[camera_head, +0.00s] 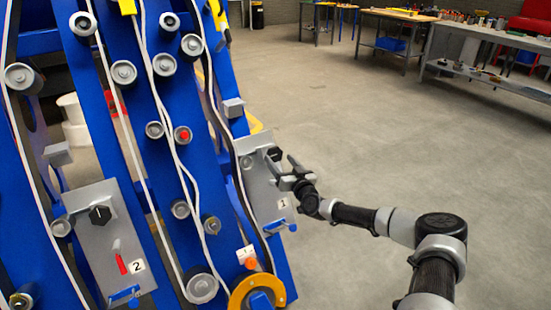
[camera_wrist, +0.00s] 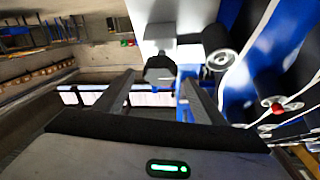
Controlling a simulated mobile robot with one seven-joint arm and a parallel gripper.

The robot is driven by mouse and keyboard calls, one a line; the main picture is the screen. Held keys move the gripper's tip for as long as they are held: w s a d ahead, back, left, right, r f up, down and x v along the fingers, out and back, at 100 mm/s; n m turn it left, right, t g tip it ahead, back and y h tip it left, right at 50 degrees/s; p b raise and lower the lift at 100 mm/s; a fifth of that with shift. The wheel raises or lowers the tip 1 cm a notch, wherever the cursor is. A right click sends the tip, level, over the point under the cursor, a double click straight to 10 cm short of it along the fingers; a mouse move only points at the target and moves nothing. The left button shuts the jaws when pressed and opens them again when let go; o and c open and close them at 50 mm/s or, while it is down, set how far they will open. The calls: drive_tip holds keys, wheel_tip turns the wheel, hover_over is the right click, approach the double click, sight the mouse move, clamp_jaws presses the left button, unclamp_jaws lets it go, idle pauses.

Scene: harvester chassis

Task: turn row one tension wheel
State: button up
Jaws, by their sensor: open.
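The row one tension wheel is a small black knob (camera_head: 274,154) on the upper part of a grey plate (camera_head: 262,190) marked 1, on the right side of the blue chassis. In the wrist view the black wheel (camera_wrist: 160,70) shows between and beyond my fingertips, a little above their middle. My gripper (camera_head: 286,172) is open and empty, just right of and slightly below the wheel in the head view. The fingers point toward the plate and do not visibly grip the wheel. Whether a fingertip touches it, I cannot tell.
A similar plate (camera_head: 105,245) marked 2, with a black knob and red-handled lever, is at lower left. Grey rollers and white belts cover the blue chassis (camera_head: 150,100). An orange wheel (camera_head: 240,297) is below. Open floor (camera_head: 400,150) lies right; workbenches stand behind.

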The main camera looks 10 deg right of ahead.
sight(277, 156)
drive_tip(key=b+x, duration=0.1)
drive_tip(key=x, duration=0.4)
drive_tip(key=c, duration=1.1)
